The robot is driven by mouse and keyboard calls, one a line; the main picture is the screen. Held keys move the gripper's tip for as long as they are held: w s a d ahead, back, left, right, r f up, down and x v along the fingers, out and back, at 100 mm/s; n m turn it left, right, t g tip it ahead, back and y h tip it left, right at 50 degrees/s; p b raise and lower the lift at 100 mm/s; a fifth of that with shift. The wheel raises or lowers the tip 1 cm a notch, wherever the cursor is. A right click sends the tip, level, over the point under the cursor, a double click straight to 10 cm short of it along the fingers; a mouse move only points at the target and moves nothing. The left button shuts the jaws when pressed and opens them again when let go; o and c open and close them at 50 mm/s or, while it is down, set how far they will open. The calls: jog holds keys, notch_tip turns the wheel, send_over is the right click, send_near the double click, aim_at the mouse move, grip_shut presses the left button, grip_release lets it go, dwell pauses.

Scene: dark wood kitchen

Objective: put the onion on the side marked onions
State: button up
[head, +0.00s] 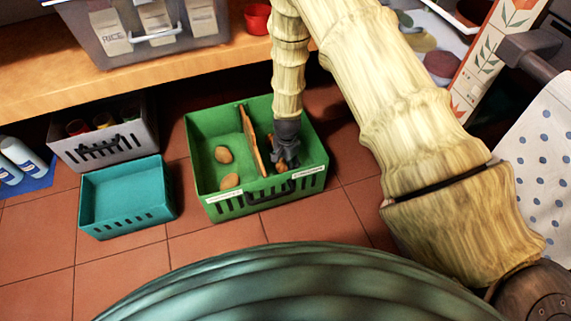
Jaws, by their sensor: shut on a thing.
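A green crate (200,150) stands on the tiled floor, split by an upright brown divider (251,142). Each side has a small white label on the front rim, too small to read surely. Two brown, rounded vegetables (223,154) lie in the left compartment. My gripper (284,163) reaches down into the right compartment, just right of the divider. It is shut on a brownish thing (282,167), taken as the onion, mostly hidden by the fingers. I cannot tell whether it touches the crate floor.
A teal bin (126,190) and a grey crate (102,144) with jars stand to the left. Above is a wooden shelf (180,72) with a clear bin and a red cup (257,18). A dotted cloth (530,170) hangs at the right. Floor in front of the crate is clear.

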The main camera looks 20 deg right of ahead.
jog(key=o, duration=1.1)
jog(key=shift+f, duration=0.1)
jog(key=r+p, duration=0.3)
jog(key=r, duration=0.3)
jog(key=r+p, duration=0.3)
jog(key=r, duration=0.3)
jog(key=shift+s+d+r, duration=0.1)
jog(key=shift+s+r, duration=0.05)
jog(key=shift+s, duration=0.05)
